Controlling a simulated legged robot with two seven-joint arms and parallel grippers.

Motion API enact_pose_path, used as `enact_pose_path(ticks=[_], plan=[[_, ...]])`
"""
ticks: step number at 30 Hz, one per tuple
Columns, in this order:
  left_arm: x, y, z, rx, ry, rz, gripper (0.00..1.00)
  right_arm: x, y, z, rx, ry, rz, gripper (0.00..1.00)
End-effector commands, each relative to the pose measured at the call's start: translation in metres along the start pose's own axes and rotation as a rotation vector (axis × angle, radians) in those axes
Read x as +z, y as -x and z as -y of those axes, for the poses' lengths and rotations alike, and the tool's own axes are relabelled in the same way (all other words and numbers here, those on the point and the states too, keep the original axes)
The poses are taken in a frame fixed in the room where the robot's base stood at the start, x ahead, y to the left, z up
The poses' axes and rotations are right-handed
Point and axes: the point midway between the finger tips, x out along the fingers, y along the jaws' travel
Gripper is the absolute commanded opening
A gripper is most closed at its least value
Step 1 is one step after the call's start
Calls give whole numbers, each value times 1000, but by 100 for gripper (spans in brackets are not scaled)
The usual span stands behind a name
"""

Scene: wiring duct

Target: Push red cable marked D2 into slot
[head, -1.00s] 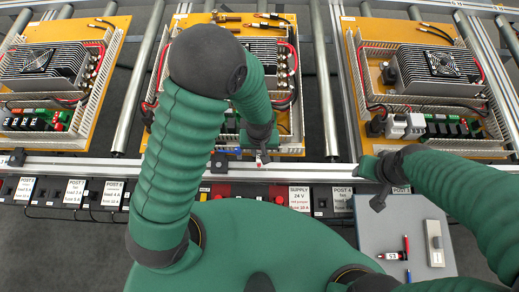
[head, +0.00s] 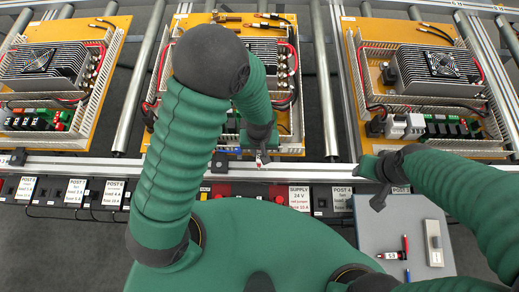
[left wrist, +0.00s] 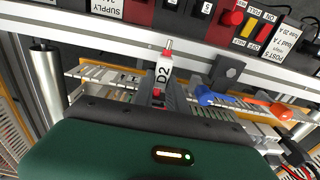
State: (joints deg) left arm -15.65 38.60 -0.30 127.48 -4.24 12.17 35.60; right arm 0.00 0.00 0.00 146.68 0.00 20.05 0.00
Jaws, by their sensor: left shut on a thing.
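The cable end marked D2 (left wrist: 163,72) has a white sleeve with black lettering, a metal tip and some red beneath the sleeve in the left wrist view. My left gripper (left wrist: 158,97) is shut on it, the sleeve sticking out past the fingers. In the head view my left gripper (head: 260,148) is over the front edge of the middle board (head: 292,118), beside the front rail; the cable end shows small and light there. My arm hides much of this board, and I cannot make out the slot. My right gripper (head: 376,183) hangs near the rail at right; its fingers are unclear.
A blue clip (left wrist: 212,97) and an orange clip (left wrist: 272,110) are near the rail. Labelled supply and post boxes (head: 300,198) line its near side. A grey tray (head: 385,228) at lower right holds a marked red piece, pens and a light block. Other boards stand left and right.

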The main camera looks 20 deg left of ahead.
Motion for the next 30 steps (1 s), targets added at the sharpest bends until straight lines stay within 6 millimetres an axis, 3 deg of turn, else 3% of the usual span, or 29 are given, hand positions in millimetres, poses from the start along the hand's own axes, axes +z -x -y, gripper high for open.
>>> enact_pose_path(ticks=[16,30], plan=[[0,-1,0,0,0,0,0,0,2,0,0,0,0,43],[1,-13,0,0,0,0,0,2,-7,0,0,0,0,43]])
